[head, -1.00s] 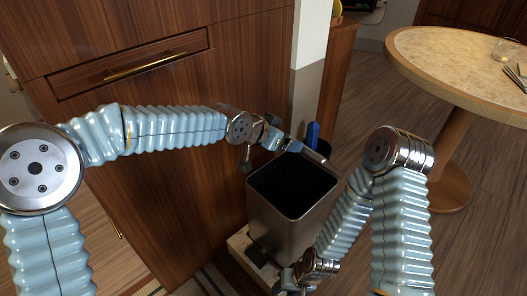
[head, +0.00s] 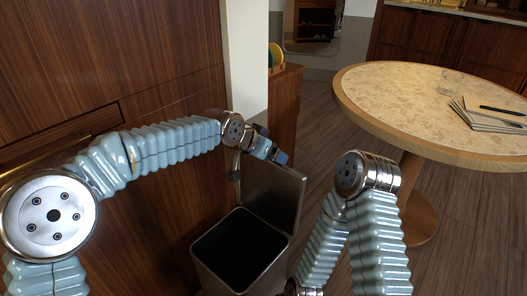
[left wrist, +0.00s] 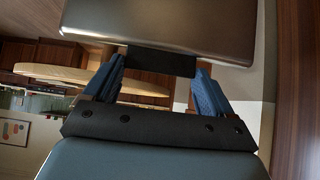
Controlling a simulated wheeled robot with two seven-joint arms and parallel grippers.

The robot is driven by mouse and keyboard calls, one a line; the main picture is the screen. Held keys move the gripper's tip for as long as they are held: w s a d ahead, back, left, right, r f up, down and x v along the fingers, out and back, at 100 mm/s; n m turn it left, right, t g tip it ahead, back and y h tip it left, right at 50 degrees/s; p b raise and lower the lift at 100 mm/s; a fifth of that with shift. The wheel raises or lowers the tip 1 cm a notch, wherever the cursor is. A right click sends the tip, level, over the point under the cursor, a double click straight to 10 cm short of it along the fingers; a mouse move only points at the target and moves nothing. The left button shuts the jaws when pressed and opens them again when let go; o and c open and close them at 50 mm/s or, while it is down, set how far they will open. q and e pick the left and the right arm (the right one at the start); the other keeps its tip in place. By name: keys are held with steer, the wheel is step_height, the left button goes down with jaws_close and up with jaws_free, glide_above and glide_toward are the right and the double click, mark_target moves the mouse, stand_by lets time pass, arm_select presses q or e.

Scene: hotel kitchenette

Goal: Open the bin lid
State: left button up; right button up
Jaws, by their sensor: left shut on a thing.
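The dark metal bin (head: 275,278) stands low in the middle of the head view, its square mouth open and its inside dark. Its lid (head: 275,190) stands up steeply on the far side of the mouth. My left gripper (head: 278,156) is at the lid's upper edge. In the left wrist view, the lid (left wrist: 160,25) spans the top, and the blue fingers of my left gripper (left wrist: 160,66) sit either side of a dark tab (left wrist: 160,62) at its edge, shut on it. My right arm reaches down right of the bin, and its gripper is out of the picture.
A wooden cabinet front (head: 150,60) with a brass handle (head: 45,152) lies on the left. A white post (head: 245,60) rises behind my left wrist. Floor shows between.

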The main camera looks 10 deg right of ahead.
arm_select(q)
steer(key=shift+w+d+r, duration=0.3)
steer(key=shift+d, duration=0.1)
steer(key=o, duration=1.3)
steer(key=shift+f, duration=0.1)
steer(key=shift+a, duration=0.1)
steer(key=b+v, duration=0.1)
steer(key=v, duration=1.3)
steer(key=shift+d, duration=0.2)
